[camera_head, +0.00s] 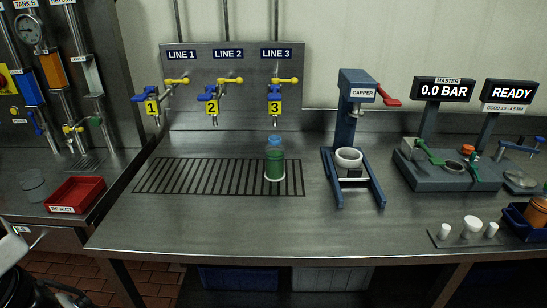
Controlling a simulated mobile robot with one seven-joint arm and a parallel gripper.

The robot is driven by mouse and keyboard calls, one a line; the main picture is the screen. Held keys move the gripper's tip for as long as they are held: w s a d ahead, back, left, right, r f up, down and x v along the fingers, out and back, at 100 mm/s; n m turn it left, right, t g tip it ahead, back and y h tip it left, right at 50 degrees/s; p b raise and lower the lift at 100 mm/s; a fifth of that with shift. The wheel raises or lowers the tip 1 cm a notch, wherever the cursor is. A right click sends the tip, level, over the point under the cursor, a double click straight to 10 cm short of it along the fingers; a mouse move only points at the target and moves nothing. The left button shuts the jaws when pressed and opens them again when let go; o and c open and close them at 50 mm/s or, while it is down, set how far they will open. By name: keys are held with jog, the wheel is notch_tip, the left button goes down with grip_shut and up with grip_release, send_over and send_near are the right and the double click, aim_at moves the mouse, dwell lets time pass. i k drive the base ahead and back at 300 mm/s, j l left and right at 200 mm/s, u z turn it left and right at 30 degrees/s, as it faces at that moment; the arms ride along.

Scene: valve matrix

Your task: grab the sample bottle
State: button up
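A small bottle (275,166) with a green lower body and a bluish clear top stands upright on the drain grate (180,178). It is below the LINE 3 tap (274,97), and I take it for the sample bottle. Nothing is touching it. White and dark parts at the lower left edge seem to be my own arm. My gripper's fingers do not show.
A capper stand (347,130) with a red lever rises right of the bottle. Farther right is a test station (440,175). White cups (471,227) stand near the front right, beside a blue crate (520,232). A red reject tray (77,193) is at left.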

aim_at(275, 149)
jog(key=j+z, duration=0.1)
jog(key=j, duration=0.3)
jog(key=k+j+z, duration=0.1)
jog(key=j, duration=0.3)
jog(key=k+j+z, duration=0.1)
jog(key=j, duration=0.3)
jog(key=k+j+z, duration=0.1)
jog(key=j, duration=0.3)
jog(key=k+j+z, duration=0.1)
jog(key=j, duration=0.3)
jog(key=k+j+z, duration=0.1)
jog(key=j, duration=0.25)
jog(key=k+j+z, duration=0.1)
jog(key=k+j, duration=0.15)
jog(key=i+j, duration=0.1)
jog(key=i, duration=0.65)
jog(key=i+j, duration=0.1)
jog(key=i, duration=0.6)
